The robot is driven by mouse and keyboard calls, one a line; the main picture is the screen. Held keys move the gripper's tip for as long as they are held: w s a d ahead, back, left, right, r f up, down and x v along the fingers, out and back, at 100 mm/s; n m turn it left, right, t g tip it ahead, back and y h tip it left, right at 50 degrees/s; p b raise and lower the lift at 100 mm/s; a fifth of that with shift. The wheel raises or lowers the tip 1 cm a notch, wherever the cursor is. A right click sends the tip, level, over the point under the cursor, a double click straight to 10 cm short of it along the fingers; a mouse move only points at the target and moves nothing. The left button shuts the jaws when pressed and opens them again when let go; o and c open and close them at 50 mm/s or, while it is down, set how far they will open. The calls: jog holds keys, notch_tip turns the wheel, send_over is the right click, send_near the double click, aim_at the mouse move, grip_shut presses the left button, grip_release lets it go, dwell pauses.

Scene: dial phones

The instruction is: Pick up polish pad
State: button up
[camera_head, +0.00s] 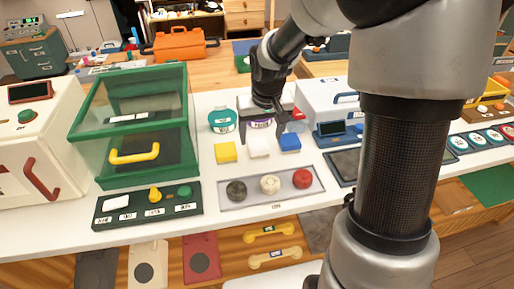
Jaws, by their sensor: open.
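I cannot tell for sure which thing is the polish pad. A yellow block (226,152), a white block (259,147) and a blue block (290,142) sit in a row on the white counter. In front of them, a grey tray (253,205) holds a dark round piece (236,190), a cream one (270,184) and a red one (302,179). My gripper (261,127) is open and points down above or just behind the white block. It looks empty. It partly hides a purple-labelled tub (260,123) behind it.
A green glass-fronted case (130,165) stands left, with a control panel (148,204) before it. A teal tub (222,120) is behind the yellow block. A white box (325,98) and a blue device (337,131) stand right. My arm hides part of the right counter.

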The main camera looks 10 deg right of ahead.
aim_at(258, 145)
jog(key=shift+a+b+x, duration=0.2)
jog(key=shift+b+x, duration=0.7)
jog(key=shift+x, duration=1.8)
jog(key=c, duration=1.2)
jog(key=shift+o, duration=0.2)
notch_tip(258, 145, up, 10)
jog(key=p, duration=0.2)
jog(key=shift+p, duration=0.4)
jog(key=shift+w, duration=0.1)
